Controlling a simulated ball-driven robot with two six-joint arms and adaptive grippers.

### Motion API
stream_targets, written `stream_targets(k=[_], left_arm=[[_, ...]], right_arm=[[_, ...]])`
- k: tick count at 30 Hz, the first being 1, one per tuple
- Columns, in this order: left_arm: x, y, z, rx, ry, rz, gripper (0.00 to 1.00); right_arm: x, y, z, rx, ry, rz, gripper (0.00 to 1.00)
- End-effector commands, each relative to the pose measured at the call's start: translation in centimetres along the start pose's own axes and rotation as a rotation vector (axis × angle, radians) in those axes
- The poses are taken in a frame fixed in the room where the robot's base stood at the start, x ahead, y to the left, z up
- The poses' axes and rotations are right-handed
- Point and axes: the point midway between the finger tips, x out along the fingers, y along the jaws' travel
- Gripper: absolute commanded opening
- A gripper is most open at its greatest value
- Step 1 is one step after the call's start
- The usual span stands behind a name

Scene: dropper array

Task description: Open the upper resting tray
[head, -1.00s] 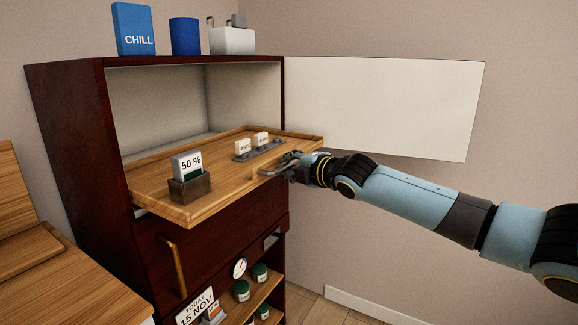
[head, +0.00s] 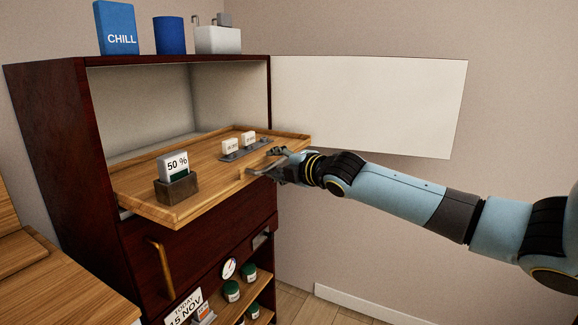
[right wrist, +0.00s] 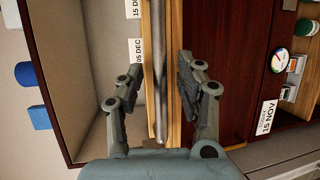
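The upper resting tray (head: 215,180) is a wooden board that sticks out from the front of the dark red cabinet, below its white open compartment. I cannot see a clear grip on either. My left gripper is out of view.
A white panel door (head: 370,105) stands open at the right. A brass handle (head: 161,272) is on the front below the tray. Lower shelves hold several green-lidded jars (head: 232,290). A wooden surface (head: 60,285) lies at lower left.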

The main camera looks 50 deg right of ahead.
Motion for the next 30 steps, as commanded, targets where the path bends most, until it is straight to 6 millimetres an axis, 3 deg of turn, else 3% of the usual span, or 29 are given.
stream_targets(k=[18,24,30], left_arm=[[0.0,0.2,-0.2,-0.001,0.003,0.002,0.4],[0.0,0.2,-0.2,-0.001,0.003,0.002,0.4],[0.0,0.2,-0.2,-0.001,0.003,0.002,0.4]], right_arm=[[-9.1,-0.1,0.0,-0.013,0.003,-0.005,0.36],[-10.9,-0.2,0.1,-0.009,-0.001,-0.005,0.36],[-11.5,0.0,0.0,-0.003,0.001,0.0,0.36]])
